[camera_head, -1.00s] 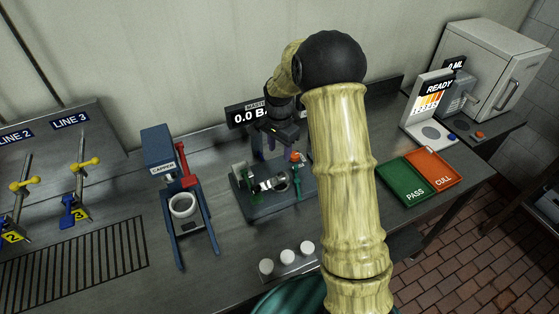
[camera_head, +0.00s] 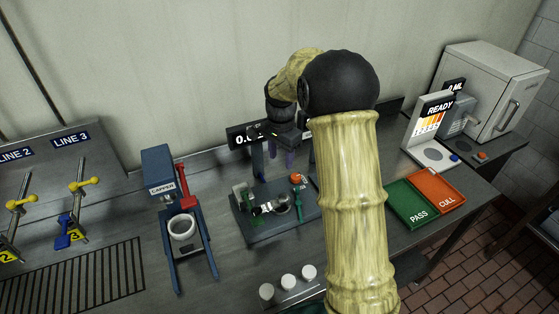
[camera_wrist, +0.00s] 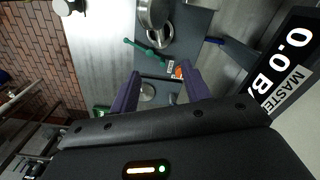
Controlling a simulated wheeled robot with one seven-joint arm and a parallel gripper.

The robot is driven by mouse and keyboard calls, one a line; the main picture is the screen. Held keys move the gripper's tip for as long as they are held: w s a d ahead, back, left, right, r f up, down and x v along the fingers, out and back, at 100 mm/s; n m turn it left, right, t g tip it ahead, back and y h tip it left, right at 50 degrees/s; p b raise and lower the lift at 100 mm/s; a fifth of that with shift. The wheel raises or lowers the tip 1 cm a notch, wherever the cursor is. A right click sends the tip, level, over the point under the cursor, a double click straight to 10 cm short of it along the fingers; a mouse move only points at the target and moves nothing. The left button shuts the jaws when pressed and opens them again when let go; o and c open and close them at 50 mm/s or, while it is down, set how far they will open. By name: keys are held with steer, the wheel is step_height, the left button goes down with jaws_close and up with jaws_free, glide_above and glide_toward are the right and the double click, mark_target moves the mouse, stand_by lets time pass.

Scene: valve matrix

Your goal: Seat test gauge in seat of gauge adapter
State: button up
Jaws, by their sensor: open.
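My gripper (camera_head: 281,157) hangs over the back of a dark test fixture (camera_head: 250,232) in the middle of the bench. Its two purple fingers are spread with nothing held between them, and they also show in the wrist view (camera_wrist: 158,90). The fixture carries round metal parts (camera_head: 268,208), a green lever and an orange knob (camera_head: 295,178). I cannot tell which round part is the test gauge or which is the gauge adapter's seat.
A master display (camera_head: 242,138) stands behind the fixture, partly covered by my wrist. A blue capper (camera_head: 158,172) is to the left. White caps (camera_head: 288,281) stand in front. Green PASS (camera_head: 411,207) and orange CULL (camera_head: 447,190) trays lie to the right.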

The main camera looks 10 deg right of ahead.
steer(key=s+n+t, duration=0.2)
steer(key=s+n, duration=0.9)
steer(key=s, duration=1.2)
steer(key=shift+s+f+t+b, duration=0.15)
steer(key=shift+f+t+b, duration=0.15)
steer(key=shift+b, duration=0.05)
steer(key=shift+c, duration=1.2)
